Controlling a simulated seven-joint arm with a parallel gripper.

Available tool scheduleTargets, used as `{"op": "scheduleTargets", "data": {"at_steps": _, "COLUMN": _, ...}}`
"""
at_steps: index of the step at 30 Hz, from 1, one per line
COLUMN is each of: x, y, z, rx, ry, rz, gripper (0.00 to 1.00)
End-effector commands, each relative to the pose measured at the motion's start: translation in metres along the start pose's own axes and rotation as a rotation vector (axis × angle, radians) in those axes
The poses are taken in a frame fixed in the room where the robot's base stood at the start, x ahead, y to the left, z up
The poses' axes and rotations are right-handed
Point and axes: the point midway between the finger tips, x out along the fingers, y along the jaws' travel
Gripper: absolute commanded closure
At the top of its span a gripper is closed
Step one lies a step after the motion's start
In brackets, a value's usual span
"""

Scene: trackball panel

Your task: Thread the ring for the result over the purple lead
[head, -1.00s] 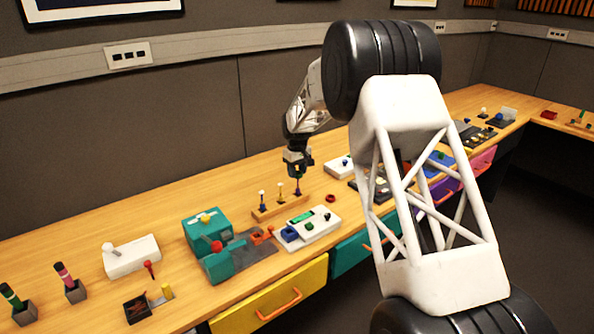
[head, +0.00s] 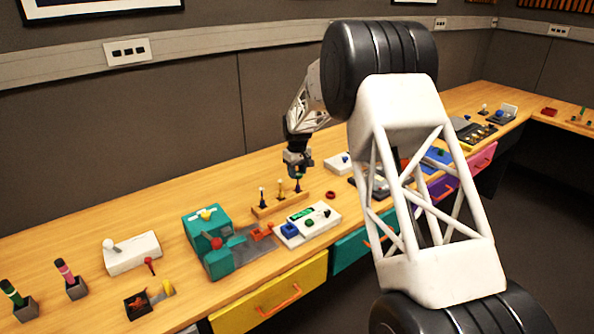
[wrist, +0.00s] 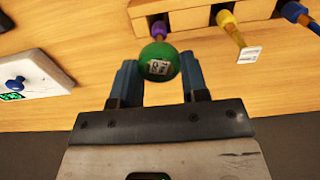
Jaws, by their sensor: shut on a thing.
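The purple lead (wrist: 158,28) stands at the left end of a wooden block's row in the wrist view. In the head view it is the right-hand lead (head: 298,188), directly below my gripper (head: 297,174). My gripper (wrist: 158,75) has its two blue fingers shut on a round green piece (wrist: 146,54), with a white marked tag at its middle. The piece overlaps the lead's upper part; I cannot tell whether it is a ring around the lead or only in front of it. A red ring (head: 330,195) lies on the table to the right.
The yellow lead (wrist: 228,20) and blue lead (wrist: 292,12) stand beside the purple one on the wooden block (head: 265,212). A white panel (head: 322,226) with a green display stands in front. A teal device (head: 205,232) is to the left. Bare table lies behind the block.

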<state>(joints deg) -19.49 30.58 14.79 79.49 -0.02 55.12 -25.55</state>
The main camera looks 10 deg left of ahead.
Motion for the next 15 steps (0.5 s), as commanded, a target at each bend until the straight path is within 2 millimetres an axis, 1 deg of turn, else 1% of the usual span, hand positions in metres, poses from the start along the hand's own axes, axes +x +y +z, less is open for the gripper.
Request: {"op": "scheduleTargets", "data": {"at_steps": 15, "x": 0.0094, "y": -0.0001, "z": 0.0001, "rx": 0.0, "ry": 0.0, "rz": 0.0, "gripper": 0.81}}
